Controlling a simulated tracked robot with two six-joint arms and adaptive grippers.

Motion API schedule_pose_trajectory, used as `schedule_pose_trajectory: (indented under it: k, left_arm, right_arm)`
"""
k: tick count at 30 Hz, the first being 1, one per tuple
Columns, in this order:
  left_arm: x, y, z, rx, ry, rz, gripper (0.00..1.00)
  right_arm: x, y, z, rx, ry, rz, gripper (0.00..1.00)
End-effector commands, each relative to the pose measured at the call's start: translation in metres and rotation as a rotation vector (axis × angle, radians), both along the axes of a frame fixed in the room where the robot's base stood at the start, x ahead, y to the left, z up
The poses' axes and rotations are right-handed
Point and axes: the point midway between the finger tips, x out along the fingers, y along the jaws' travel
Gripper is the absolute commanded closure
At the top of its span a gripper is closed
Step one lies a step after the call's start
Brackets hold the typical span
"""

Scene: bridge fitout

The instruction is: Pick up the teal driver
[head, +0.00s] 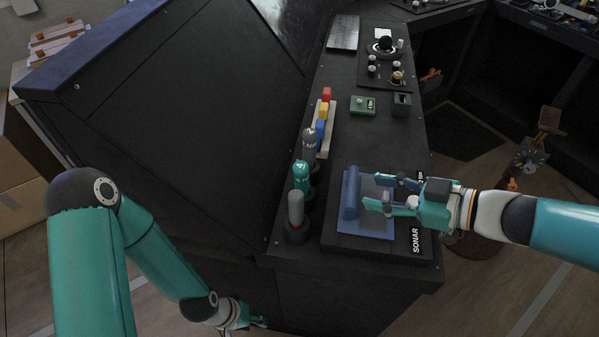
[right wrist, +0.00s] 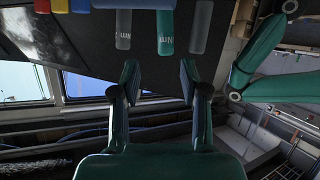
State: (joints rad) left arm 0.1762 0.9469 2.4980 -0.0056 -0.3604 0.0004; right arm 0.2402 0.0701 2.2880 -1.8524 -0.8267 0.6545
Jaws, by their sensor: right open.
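The teal driver (head: 302,178) stands upright in a dark holder on the black console, between two grey drivers. In the right wrist view the teal driver (right wrist: 167,34) shows at the top, beyond the fingertips and roughly between them. My right gripper (head: 384,194) is open and empty over the blue pad, to the right of the driver and apart from it. In the right wrist view my right gripper (right wrist: 158,72) shows both fingers spread. My left gripper (head: 246,318) is low beside the console's front, too small and dark to tell its jaws.
A grey driver (head: 309,139) stands behind the teal one, and another grey driver (head: 296,207) in front. The blue pad (head: 372,222) with a raised blue roll (head: 350,193) lies between my right gripper and the drivers. A rack of coloured blocks (head: 323,125) stands farther back.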

Motion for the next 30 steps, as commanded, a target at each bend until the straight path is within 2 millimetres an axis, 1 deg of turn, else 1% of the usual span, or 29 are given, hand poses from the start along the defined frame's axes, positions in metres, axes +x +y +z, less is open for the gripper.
schedule_pose_trajectory:
  k: [1,6,12,15,23,30]
  left_arm:
    - [-0.001,0.0,-0.003,0.0,0.001,0.0,0.6]
    - [-0.001,0.0,-0.012,0.0,0.002,-0.001,0.6]
    - [0.0,0.0,-0.021,0.0,0.001,0.001,0.6]
    - [0.0,0.0,-0.023,0.0,0.001,0.0,0.6]
    - [0.0,0.0,-0.026,0.0,0.001,0.0,0.6]
    - [-0.001,0.0,-0.033,0.0,0.001,0.0,0.6]
  right_arm:
    - [0.004,0.01,-0.005,0.002,0.001,0.012,0.55]
    - [0.022,0.044,-0.02,0.001,0.003,0.025,0.55]
    - [0.041,0.077,-0.035,-0.001,0.001,0.028,0.55]
    - [0.048,0.087,-0.038,0.0,0.0,0.027,0.55]
    - [0.055,0.101,-0.043,0.0,0.0,0.027,0.55]
    - [0.068,0.13,-0.055,0.0,0.002,0.028,0.55]
